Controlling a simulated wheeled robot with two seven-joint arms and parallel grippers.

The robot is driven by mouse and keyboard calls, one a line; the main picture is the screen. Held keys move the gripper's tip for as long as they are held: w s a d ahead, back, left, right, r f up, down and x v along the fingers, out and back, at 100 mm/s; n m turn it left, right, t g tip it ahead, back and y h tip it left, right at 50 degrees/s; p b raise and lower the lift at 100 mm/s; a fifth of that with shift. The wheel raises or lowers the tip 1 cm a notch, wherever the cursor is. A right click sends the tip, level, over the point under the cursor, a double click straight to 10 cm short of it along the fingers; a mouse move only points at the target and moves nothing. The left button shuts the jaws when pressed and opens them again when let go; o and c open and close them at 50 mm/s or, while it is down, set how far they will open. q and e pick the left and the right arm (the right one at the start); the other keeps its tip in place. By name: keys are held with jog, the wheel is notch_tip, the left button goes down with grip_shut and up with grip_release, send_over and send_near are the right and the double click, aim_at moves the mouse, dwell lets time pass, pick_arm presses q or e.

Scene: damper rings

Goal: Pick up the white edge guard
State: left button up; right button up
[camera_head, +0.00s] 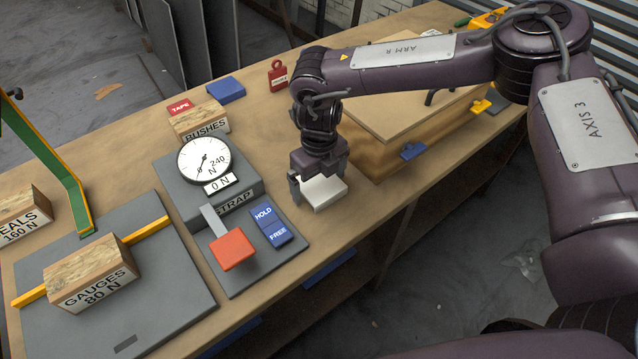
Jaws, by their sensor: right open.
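The white edge guard (324,193) is a small pale block lying on the wooden bench near its front edge, right of the strap device. My right gripper (320,190) reaches down over it from above, with its dark fingers spread. One finger shows at the block's left side and the other at its right rear. The gripper is open, and part of the guard's top and back is hidden beneath it. I cannot tell whether the fingers touch the guard. My left gripper is not in view.
The grey strap device with a dial (204,160), red handle (232,249) and blue HOLD/FREE switch (271,226) stands just left. A large wooden crate (400,130) with blue and yellow clips stands behind right. A GAUGES block (92,272) sits on a grey plate (165,295).

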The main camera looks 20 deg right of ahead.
jog(key=c, duration=0.9)
jog(key=shift+r, duration=0.15)
